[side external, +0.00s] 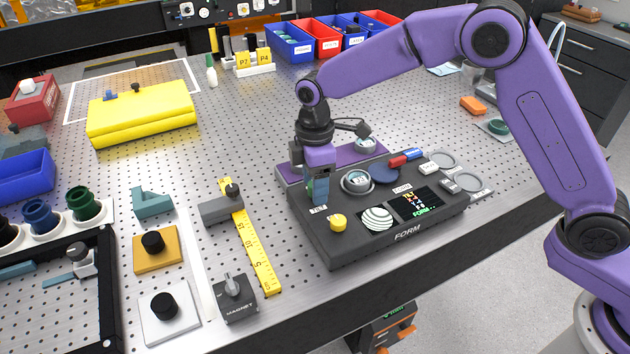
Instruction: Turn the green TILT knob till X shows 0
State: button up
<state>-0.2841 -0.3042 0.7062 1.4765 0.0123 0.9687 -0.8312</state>
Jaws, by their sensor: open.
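The dark instrument box marked FORM (407,233) lies on the perforated bench top. My gripper (319,198) points down over the box's left part, its fingers low by a small white label (318,210); it is open. A small display (414,204) on the box shows coloured text, too small to read the X value. Left of it, a round striped fringe picture (376,219) shows. A yellow knob (338,222) sits in front of my gripper.
On the box, a round glass-topped fitting (357,181), a dark blue disc (385,172) and a red-and-blue piece (404,158) stand right of my gripper. A yellow ruler strip (256,252) and a MAGNET block (234,299) lie left of the box.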

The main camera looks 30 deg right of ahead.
jog(key=shift+c, duration=0.3)
jog(key=c, duration=1)
jog(key=shift+m, duration=0.4)
jog(key=m, duration=0.4)
jog(key=shift+m, duration=2.5)
jog(key=o, duration=1.1)
jog(key=shift+c, duration=0.2)
